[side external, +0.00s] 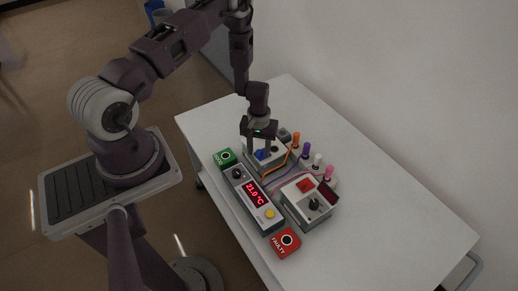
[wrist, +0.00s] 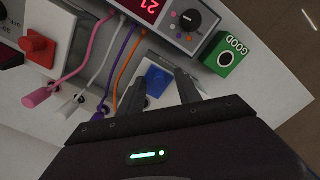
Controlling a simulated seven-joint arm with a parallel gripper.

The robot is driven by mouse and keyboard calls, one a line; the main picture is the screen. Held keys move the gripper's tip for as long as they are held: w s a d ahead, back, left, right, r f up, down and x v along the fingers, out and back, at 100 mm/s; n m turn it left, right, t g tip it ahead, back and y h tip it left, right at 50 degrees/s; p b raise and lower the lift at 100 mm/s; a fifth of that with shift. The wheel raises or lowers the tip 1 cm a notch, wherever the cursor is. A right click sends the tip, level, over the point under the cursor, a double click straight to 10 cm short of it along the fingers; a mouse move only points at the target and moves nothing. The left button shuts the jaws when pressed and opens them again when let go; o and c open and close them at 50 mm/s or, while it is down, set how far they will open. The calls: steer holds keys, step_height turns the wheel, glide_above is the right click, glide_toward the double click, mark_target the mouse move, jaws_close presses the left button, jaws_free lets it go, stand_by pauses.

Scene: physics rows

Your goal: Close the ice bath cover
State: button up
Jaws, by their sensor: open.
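A small white box (side external: 277,164) with a blue part (side external: 263,155) on top stands near the middle of the table. The blue part also shows in the wrist view (wrist: 157,79), with a dark round spot on it. I cannot tell for sure whether this is the ice bath or its cover, or whether a cover stands open. My gripper (side external: 258,149) points down over this box. In the wrist view its two fingers (wrist: 161,80) are apart, on either side of the blue part, with nothing visibly held. Whether they touch the box is unclear, and they hide part of it.
A long controller (side external: 244,190) with a red display lies beside the box. A green GOOD block (side external: 225,157) and a red FAULTY block (side external: 286,242) sit at its ends. A white switch box (side external: 296,207) and coloured plugs with cables (side external: 306,151) stand close by. The table's right side is clear.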

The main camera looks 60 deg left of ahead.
steer(key=shift+c, duration=0.4)
jaws_close()
stand_by(0.9)
